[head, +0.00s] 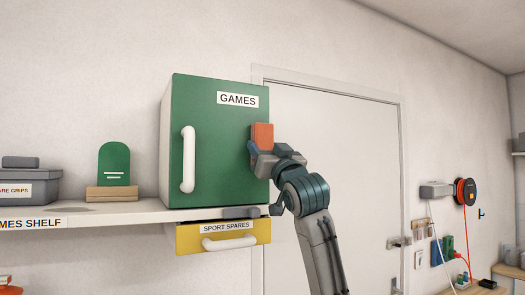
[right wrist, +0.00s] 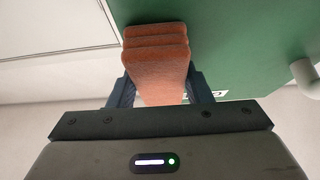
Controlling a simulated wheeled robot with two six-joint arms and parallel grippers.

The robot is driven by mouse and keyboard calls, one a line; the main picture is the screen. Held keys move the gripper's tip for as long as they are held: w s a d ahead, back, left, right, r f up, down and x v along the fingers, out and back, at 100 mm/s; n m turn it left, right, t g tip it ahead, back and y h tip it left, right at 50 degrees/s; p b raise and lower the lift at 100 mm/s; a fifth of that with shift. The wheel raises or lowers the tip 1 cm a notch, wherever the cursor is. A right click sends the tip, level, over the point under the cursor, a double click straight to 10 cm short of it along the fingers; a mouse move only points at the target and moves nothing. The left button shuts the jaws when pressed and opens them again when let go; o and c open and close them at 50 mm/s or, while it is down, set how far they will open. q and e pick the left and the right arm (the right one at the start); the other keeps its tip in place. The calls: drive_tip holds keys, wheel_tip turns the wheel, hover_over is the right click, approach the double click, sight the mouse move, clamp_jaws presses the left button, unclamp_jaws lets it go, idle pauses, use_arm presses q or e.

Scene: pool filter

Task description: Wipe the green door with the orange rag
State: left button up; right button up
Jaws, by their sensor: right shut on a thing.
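The green door (head: 218,150) is the front of a cabinet on the shelf, marked GAMES, with a white vertical handle (head: 188,160) at its left. It looks shut. My right gripper (head: 258,149) is shut on the orange rag (head: 262,135) at the door's right edge. In the right wrist view the folded rag (right wrist: 158,60) sits between the fingers, in front of the green door (right wrist: 235,45). I cannot tell whether the rag touches the door. My left gripper is not in view.
A yellow SPORT SPARES drawer (head: 205,240) hangs under the shelf (head: 110,213). A grey bin (head: 30,187) and a green plaque on a wooden base (head: 113,165) stand left of the cabinet. A white room door (head: 345,140) is behind my right arm.

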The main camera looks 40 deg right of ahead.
drive_tip(key=shift+s+a+f+b, duration=0.1)
drive_tip(key=shift+s+a+b, duration=0.15)
drive_tip(key=shift+s, duration=0.2)
drive_tip(key=shift+s+a+f+b, duration=0.1)
drive_tip(key=shift+s+b, duration=0.15)
drive_tip(key=shift+s, duration=0.2)
drive_tip(key=shift+s+a+r+b, duration=0.1)
drive_tip(key=shift+s+a+b, duration=0.1)
drive_tip(key=shift+s, duration=0.75)
drive_tip(key=shift+s+a+b, duration=0.2)
drive_tip(key=shift+s+a, duration=0.05)
drive_tip(key=shift+s, duration=0.7)
drive_tip(key=shift+s+a+r+b, duration=0.1)
drive_tip(key=shift+s+a+b, duration=0.1)
drive_tip(key=shift+s, duration=0.75)
